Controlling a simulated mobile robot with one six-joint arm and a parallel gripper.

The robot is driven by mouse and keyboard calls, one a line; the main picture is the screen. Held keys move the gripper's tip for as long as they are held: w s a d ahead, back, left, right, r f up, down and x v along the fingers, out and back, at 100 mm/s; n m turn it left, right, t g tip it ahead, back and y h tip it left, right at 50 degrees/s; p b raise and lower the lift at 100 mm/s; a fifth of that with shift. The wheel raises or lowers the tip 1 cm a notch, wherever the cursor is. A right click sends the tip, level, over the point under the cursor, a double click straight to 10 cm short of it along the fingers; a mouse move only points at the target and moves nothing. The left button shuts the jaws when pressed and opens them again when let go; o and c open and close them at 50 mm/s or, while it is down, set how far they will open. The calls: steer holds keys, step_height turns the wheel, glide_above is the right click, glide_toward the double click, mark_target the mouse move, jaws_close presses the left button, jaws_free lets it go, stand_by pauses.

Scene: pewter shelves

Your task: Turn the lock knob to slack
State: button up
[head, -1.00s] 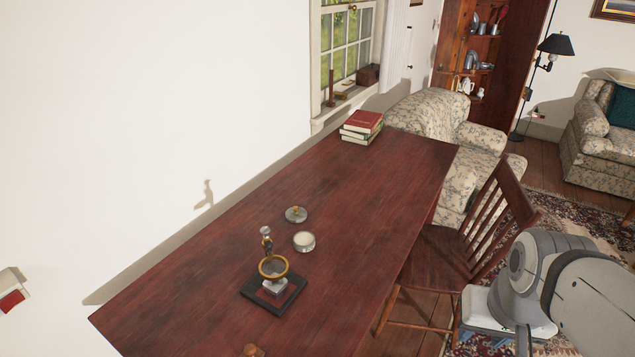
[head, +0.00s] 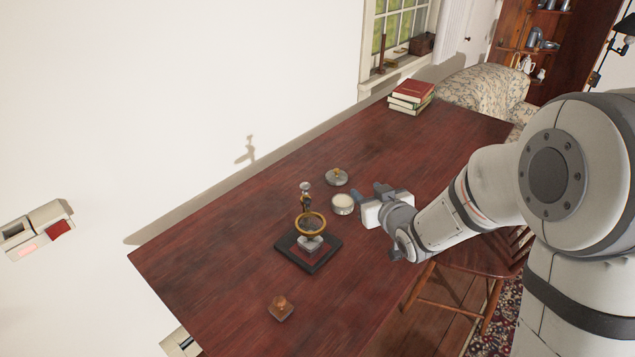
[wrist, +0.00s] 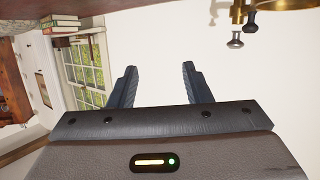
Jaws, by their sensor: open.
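A small instrument stands upright on a dark square base (head: 290,258) on the red-brown table. It has a brass ring (head: 311,223) and a small knob (head: 305,186) at the top of its post. In the wrist view, part of the brass ring (wrist: 285,4) and a dark knob (wrist: 235,43) show at the upper right, outside the fingers. I cannot tell which knob is the lock knob or how it is set. My gripper (head: 369,192) is open and empty, to the right of the instrument and apart from it. Its fingers also show in the wrist view (wrist: 159,67).
A round white-topped tin (head: 342,204) sits between my gripper and the instrument. A lid (head: 336,177) lies behind it. A small wooden block (head: 281,309) lies in front. Books (head: 411,96) are stacked at the far end. A chair (head: 450,285) stands at the right.

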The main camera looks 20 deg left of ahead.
mark_target(308, 188)
steer(key=s+a+f+n+y, duration=0.1)
steer(key=a+y, duration=0.1)
steer(key=a, duration=0.1)
steer(key=s+a+f+g+y, duration=0.1)
steer(key=a, duration=0.2)
steer(key=s+a+n+y, duration=0.1)
steer(key=s+a+y, duration=0.1)
steer(key=a, duration=0.1)
steer(key=shift+s+a+f+n+g+y+b, duration=0.1)
steer(key=shift+a+f+n+g+y+b, duration=0.2)
steer(key=shift+a+f+b, duration=0.1)
steer(key=p+x, duration=0.1)
steer(key=x, duration=0.6)
steer(key=shift+a, duration=0.2)
steer(key=shift+c, duration=0.4)
